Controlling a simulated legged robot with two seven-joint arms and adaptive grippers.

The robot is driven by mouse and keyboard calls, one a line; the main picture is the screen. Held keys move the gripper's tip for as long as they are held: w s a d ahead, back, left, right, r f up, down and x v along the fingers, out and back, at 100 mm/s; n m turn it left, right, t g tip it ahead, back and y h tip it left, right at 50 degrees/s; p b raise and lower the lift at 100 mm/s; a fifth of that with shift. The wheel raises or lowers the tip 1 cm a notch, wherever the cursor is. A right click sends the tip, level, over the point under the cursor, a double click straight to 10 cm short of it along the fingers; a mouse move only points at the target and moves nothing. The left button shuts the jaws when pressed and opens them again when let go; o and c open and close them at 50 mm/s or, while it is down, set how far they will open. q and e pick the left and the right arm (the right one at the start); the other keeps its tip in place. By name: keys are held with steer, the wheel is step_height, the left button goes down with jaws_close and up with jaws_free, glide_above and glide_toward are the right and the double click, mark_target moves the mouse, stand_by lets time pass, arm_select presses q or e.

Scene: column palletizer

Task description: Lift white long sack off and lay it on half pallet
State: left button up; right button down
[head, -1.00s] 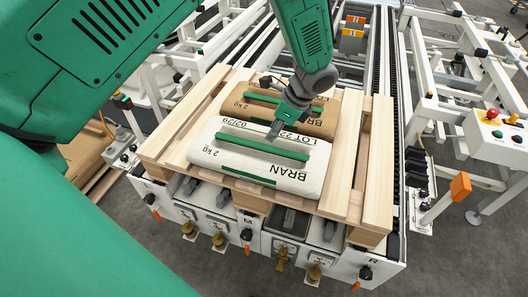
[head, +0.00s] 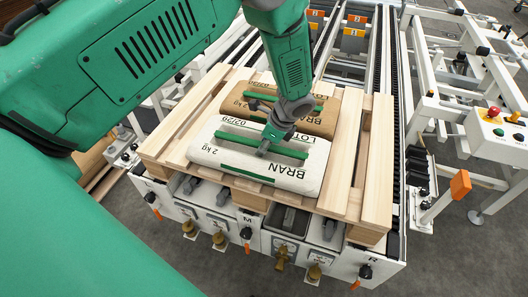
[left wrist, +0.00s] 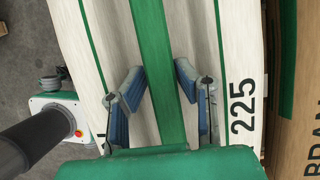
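The white long sack (head: 212,152), printed BRAN, lies flat on a wooden pallet (head: 372,190), in front of a brown sack (head: 318,122). A green strap-like handle (head: 290,149) runs along its top. My left gripper (head: 264,151) is right over the white sack at this handle. In the left wrist view my left gripper (left wrist: 158,74) is open, one blue-padded finger on each side of the green handle (left wrist: 150,30), with gaps to it. Whether the fingertips touch the sack cannot be told. My right gripper is not in view. I cannot identify the half pallet with certainty.
The pallet rests on a conveyor frame (head: 395,262) with knobs and brass fittings at its front. A control box (head: 495,135) with a red button stands at right. Wooden slats and a brown load (head: 92,165) show at left, partly hidden by my arm.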

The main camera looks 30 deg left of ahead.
arm_select(q)
steer(key=shift+a+f, duration=0.1)
steer(key=shift+a, duration=0.15)
jaws_close()
steer(key=shift+a, duration=0.6)
steer(key=shift+a+f, duration=0.1)
steer(key=shift+a, duration=0.1)
steer(key=shift+d, duration=0.1)
